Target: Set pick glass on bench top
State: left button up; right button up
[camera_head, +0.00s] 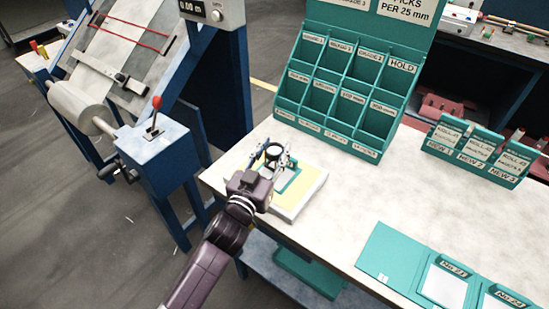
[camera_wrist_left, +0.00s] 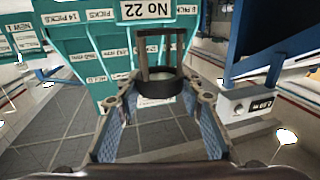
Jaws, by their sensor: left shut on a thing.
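The pick glass (camera_head: 273,151), a small black frame with a round lens ring, is between the fingers of my left gripper (camera_head: 275,159). In the left wrist view the pick glass (camera_wrist_left: 157,88) shows as a dark ring with an upright square frame, between the two fingertips (camera_wrist_left: 157,92). My left gripper is shut on it over the near left part of the pale bench top (camera_head: 345,195). Below it lies a white pad with a yellow and green top (camera_head: 312,186). I cannot tell the height of the glass above the pad. My right gripper is out of view.
A green pigeonhole rack (camera_head: 350,80) stands behind the gripper. A smaller green card rack (camera_head: 475,150) stands at the right. A green folder (camera_head: 400,262) lies at the front right. A blue machine with a red-knobbed lever (camera_head: 155,115) stands left. The bench middle is clear.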

aim_at(271, 165)
pick_arm(q)
jog(key=shift+f, duration=1.7)
jog(key=shift+f, duration=0.1)
jog(key=shift+f, duration=0.15)
jog(key=o, duration=1.3)
